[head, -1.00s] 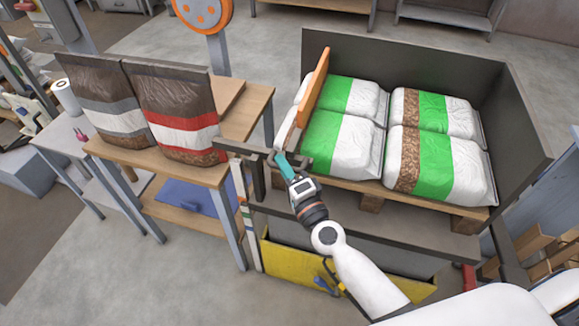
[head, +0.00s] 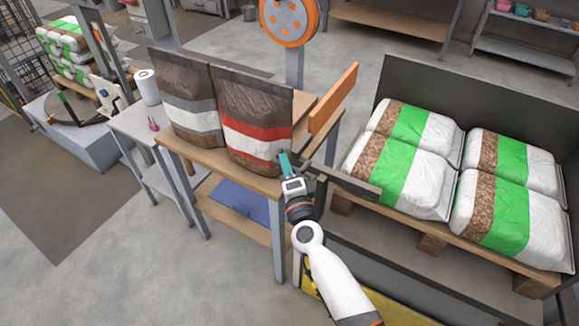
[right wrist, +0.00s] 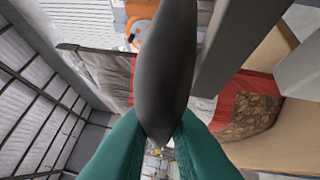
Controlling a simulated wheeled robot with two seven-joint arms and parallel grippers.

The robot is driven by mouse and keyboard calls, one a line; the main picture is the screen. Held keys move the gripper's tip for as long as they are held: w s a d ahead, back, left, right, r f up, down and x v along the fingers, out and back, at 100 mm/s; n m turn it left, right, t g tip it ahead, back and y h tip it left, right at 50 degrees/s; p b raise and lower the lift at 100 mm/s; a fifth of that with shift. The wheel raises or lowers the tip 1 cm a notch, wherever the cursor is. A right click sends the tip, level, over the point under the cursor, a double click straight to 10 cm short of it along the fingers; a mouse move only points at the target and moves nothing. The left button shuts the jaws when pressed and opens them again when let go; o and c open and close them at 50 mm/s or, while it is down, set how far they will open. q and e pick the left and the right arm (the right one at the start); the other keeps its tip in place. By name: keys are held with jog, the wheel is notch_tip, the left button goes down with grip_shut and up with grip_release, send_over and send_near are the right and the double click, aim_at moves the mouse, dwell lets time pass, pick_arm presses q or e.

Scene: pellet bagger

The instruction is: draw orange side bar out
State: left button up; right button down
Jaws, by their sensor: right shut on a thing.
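The orange side bar (head: 333,98) stands on edge in the head view, left of the white and green sacks, with a clear gap between it and them. A dark grey frame (head: 340,178) runs below it toward my right gripper (head: 286,164). My right gripper's teal fingers are shut on a dark grey handle (right wrist: 166,70), which fills the middle of the right wrist view. The gripper is in front of the brown bag with the red band. The join between handle and orange bar is hidden. My left gripper is not in view.
Several white and green sacks (head: 405,170) lie on a wooden pallet (head: 432,243) inside dark walls. A bag with a red band (head: 252,120) and one with a grey band (head: 185,100) stand close by on a wooden table (head: 180,150). An orange disc (head: 288,18) stands behind.

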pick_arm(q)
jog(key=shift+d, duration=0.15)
pick_arm(e)
jog(key=c, duration=1.4)
grip_release()
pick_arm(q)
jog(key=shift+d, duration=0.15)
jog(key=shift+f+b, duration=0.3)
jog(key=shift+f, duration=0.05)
pick_arm(e)
jog(key=v, duration=1.2)
